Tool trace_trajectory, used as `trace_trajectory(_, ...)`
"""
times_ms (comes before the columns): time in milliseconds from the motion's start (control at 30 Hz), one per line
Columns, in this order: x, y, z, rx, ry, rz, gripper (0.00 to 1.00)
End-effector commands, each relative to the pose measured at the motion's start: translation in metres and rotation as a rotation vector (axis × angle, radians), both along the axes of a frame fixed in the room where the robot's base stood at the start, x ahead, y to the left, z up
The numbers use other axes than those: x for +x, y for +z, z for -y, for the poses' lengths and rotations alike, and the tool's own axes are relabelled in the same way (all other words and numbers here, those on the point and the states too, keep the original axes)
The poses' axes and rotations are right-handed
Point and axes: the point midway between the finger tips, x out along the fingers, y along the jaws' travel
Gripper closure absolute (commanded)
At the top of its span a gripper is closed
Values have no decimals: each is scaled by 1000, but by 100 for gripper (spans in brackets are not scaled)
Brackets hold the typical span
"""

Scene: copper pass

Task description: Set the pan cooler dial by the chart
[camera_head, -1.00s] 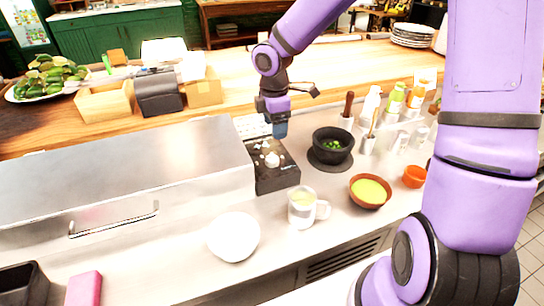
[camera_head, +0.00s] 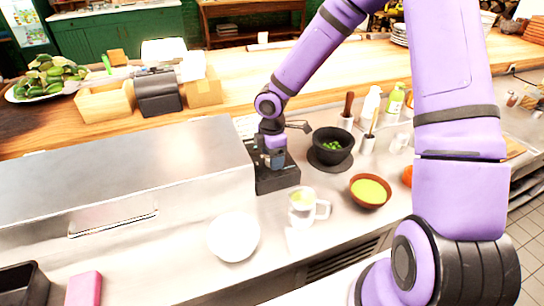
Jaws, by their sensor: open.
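The pan cooler's control box (camera_head: 278,181) is a small black box at the right end of the steel pan cooler (camera_head: 130,185). My gripper (camera_head: 275,163) is open and points down over the top of this box, where the pale dial knob was seen earlier. My gripper now hides the dial, so I cannot tell its setting or whether the fingers touch it. A white sheet with faint marks (camera_head: 246,125) shows behind the box, partly hidden by my arm; I cannot read it.
A white mug (camera_head: 302,207) stands just in front of the box. A black bowl of green bits (camera_head: 333,147) and a brown bowl of yellow-green liquid (camera_head: 370,190) are to the right. A white bowl (camera_head: 234,237) sits front left. Bottles (camera_head: 394,104) stand behind.

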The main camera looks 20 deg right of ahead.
Motion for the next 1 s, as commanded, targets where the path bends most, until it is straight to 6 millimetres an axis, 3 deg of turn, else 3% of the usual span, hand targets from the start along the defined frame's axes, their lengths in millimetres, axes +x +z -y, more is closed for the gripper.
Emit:
trace_trajectory(367,0,-5,0,-1,0,1,32)
trace_trajectory(500,0,-5,0,0,0,1,64)
trace_trajectory(600,0,-5,0,0,0,1,80)
trace_trajectory(1000,0,-5,-1,-1,-77,1,80)
